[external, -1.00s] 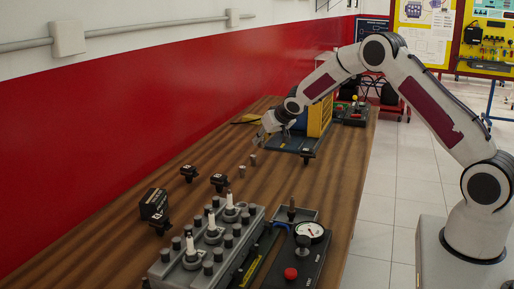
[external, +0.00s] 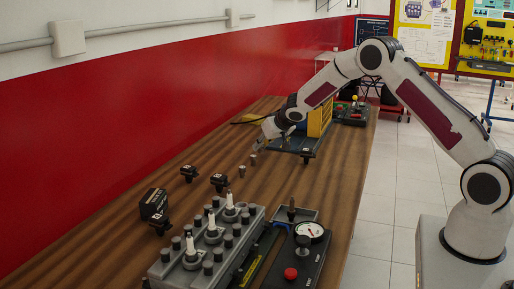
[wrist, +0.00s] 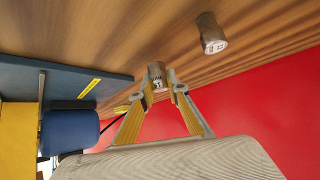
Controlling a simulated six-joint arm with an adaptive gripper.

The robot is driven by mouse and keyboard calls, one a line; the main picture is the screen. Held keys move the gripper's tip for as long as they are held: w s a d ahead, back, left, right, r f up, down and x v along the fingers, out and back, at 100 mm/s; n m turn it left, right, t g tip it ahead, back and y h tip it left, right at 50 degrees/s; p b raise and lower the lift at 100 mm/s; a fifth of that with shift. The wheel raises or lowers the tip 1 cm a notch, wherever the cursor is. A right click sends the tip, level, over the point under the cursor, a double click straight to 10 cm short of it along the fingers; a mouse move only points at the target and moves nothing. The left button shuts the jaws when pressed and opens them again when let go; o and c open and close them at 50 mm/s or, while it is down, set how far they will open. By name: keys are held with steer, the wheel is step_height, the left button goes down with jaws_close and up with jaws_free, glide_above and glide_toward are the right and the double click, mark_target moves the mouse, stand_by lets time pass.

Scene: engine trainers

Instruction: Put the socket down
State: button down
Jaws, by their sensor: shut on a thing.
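A small grey metal socket (wrist: 156,72) sits between the two fingertips of my gripper (wrist: 162,88) in the wrist view, which is shut on it. In the external view my gripper (external: 258,146) points down over the wooden table, near the blue-based trainer. I cannot tell from the frames whether the held socket touches the table. A second grey socket (wrist: 212,33) stands apart on the table, to the right in the wrist view. The external view shows a small socket (external: 242,171) standing on the table and another (external: 254,159) at or just below my fingertips.
A blue and yellow trainer (external: 318,122) stands just beyond my gripper. Small black parts (external: 219,181) and a black box (external: 154,204) lie nearer the camera. An engine block with spark plugs (external: 206,243) fills the front. The red wall (external: 120,130) borders the table's left side.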

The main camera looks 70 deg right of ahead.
steer(key=shift+f, duration=0.65)
steer(key=shift+f, duration=0.25)
steer(key=c, duration=2)
jaws_free()
steer(key=shift+o, duration=0.2)
steer(key=shift+r, duration=0.25)
steer(key=shift+s+a+r, duration=0.25)
steer(key=shift+s+r, duration=0.05)
steer(key=shift+r, duration=0.05)
steer(key=v, duration=1)
steer(key=shift+s+r, duration=0.25)
steer(key=shift+r, duration=0.05)
steer(key=shift+a, duration=0.15)
